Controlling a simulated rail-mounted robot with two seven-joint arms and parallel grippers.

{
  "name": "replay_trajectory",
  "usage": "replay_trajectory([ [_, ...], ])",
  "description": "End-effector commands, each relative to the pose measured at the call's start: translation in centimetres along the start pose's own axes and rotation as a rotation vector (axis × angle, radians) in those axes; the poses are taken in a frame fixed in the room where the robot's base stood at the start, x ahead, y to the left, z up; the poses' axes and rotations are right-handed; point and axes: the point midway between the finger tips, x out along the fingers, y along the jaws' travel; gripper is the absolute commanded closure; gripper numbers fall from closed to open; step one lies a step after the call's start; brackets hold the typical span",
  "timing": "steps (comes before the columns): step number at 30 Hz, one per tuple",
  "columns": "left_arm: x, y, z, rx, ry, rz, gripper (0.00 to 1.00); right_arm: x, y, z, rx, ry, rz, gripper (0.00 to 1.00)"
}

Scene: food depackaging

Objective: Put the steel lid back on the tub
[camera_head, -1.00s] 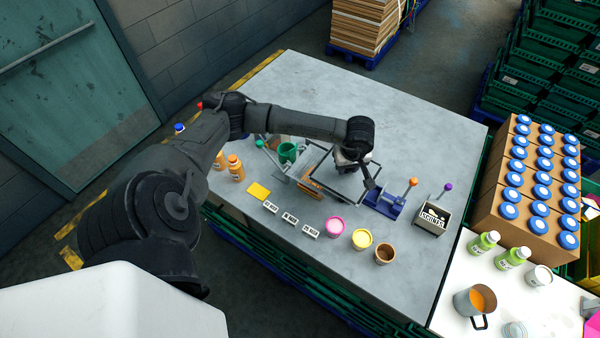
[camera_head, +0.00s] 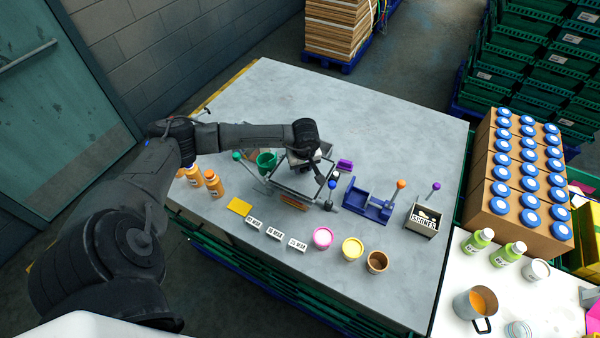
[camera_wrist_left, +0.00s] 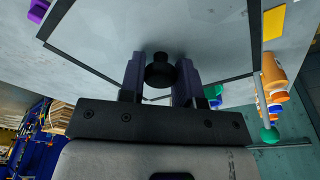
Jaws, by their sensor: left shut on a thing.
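The steel lid (camera_head: 300,182) is a flat rectangular sheet with a dark rim. My left gripper (camera_head: 306,163) is over it from above. In the left wrist view the left gripper (camera_wrist_left: 159,75) is shut on the lid's round black knob (camera_wrist_left: 160,70), and the lid (camera_wrist_left: 100,38) spreads beneath the fingers. An orange part shows under the lid's near edge in the head view, beside grey metal. The tub is mostly hidden by the lid and arm; I cannot tell whether lid and tub touch. My right gripper is not in view.
A green cup (camera_head: 267,160) and orange bottles (camera_head: 214,184) stand left of the lid. A blue fixture (camera_head: 368,202) and a purple item (camera_head: 345,165) are at its right. Pink (camera_head: 323,238), yellow (camera_head: 352,248) and brown (camera_head: 377,261) cups stand in front. The table's far side is clear.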

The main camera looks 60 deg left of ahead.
Motion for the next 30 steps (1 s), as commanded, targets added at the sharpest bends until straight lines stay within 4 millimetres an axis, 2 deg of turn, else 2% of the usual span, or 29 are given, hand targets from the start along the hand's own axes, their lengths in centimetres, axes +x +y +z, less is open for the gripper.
replay_trajectory([
  [8, 3.5, 0.5, 0.8, 0.007, -0.001, 0.002, 0.98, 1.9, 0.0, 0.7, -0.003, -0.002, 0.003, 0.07],
  [21, 3.9, 0.6, 0.9, 0.009, 0.0, 0.002, 0.98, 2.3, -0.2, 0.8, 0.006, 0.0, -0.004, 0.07],
  [22, 3.8, 0.5, 0.9, 0.009, 0.0, 0.001, 0.67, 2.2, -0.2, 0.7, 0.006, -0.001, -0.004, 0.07],
  [30, 3.8, 0.5, 0.9, 0.009, -0.001, 0.001, 0.44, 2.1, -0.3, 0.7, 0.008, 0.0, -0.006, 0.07],
])
